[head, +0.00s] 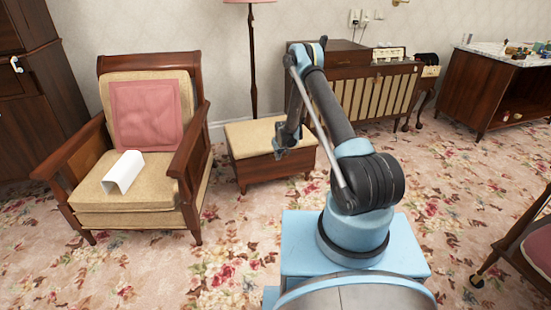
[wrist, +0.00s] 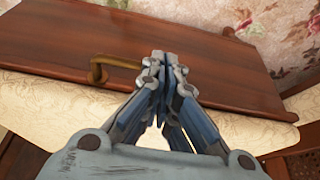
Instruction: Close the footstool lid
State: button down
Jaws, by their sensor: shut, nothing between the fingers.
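The footstool (head: 265,172) stands behind my arm in the head view, a dark wooden box on short legs. Its cream padded lid (head: 247,138) appears to lie flat on top, but my arm covers part of it, so a small gap cannot be ruled out. My gripper (head: 280,152) is shut and empty, pointing down at the footstool. In the wrist view its fingertips (wrist: 162,58) overlap a wooden panel (wrist: 225,70), just right of a brass handle (wrist: 100,70). Cream upholstery (wrist: 50,115) borders the panel. Whether the fingertips touch the wood is unclear.
A wooden armchair (head: 138,197) with a pink cushion and a white curved object stands left of the footstool. A lamp pole (head: 252,60) and a wooden cabinet (head: 350,75) are behind. Floral carpet (head: 120,270) is clear in front.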

jog(key=shift+s+d+f, duration=0.1)
jog(key=shift+s+d, duration=0.3)
jog(key=shift+s, duration=0.1)
jog(key=s+d+r, duration=0.2)
jog(key=s+r, duration=0.5)
jog(key=r, duration=0.2)
jog(key=w+d+r+g+h, duration=0.1)
jog(key=w+d+r+g, duration=0.1)
jog(key=w+r, duration=0.7)
notch_tip(320, 180, down, 15)
jog(key=w, duration=0.2)
jog(key=shift+w+a, duration=0.35)
jog(key=shift+f, duration=0.1)
